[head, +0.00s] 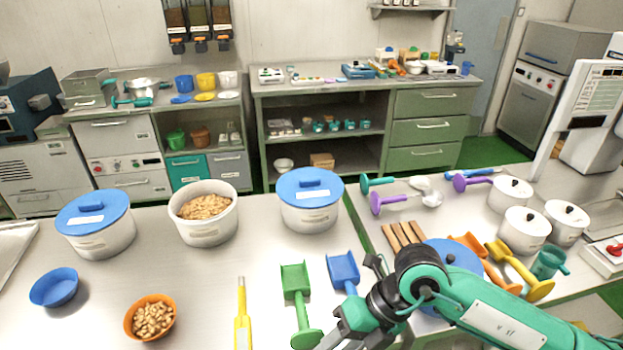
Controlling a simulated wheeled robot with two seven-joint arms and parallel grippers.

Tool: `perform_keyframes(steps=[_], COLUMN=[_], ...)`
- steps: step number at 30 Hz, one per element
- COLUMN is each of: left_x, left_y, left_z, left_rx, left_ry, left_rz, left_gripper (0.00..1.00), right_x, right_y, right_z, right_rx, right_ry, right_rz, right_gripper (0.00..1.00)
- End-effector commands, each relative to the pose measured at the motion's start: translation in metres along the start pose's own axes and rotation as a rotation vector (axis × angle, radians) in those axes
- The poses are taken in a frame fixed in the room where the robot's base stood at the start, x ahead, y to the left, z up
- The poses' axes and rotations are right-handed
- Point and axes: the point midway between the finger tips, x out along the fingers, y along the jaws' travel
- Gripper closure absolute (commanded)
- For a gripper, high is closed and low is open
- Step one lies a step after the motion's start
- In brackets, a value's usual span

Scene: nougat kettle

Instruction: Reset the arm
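My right arm, teal and dark grey, reaches in from the lower right over the table's front. My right gripper (338,332) is at the bottom edge, close to the green scoop (298,290) and the blue scoop (343,270). Its fingertips are partly cut off by the frame, so I cannot tell whether it is open or holds anything. My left arm and gripper do not show.
On the table are a white pot of nuts (204,214), lidded pots (96,226) (310,203), an orange bowl of nuts (151,319), a blue bowl (54,288) and a yellow tool (242,320). Several utensils and white pots (523,232) crowd the right.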

Motion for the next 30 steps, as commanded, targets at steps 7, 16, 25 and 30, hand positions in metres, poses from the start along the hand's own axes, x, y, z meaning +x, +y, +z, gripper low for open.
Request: perform_keyframes(steps=[7,16,25,30], left_x=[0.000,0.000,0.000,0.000], left_y=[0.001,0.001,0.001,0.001], left_z=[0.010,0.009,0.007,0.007], left_rx=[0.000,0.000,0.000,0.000], left_ry=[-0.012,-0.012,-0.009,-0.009], left_rz=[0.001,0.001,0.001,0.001], left_gripper=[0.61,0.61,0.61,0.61], right_x=[-0.001,-0.083,-0.163,-0.167], right_y=[0.082,0.157,0.094,0.010], right_z=[-0.013,0.007,0.060,0.076], right_rx=[-0.011,0.193,0.707,1.125], right_ry=[-0.013,-0.214,-0.594,-0.841], right_rz=[0.463,1.216,1.717,1.813], right_gripper=[0.56,0.56,0.56,0.56])
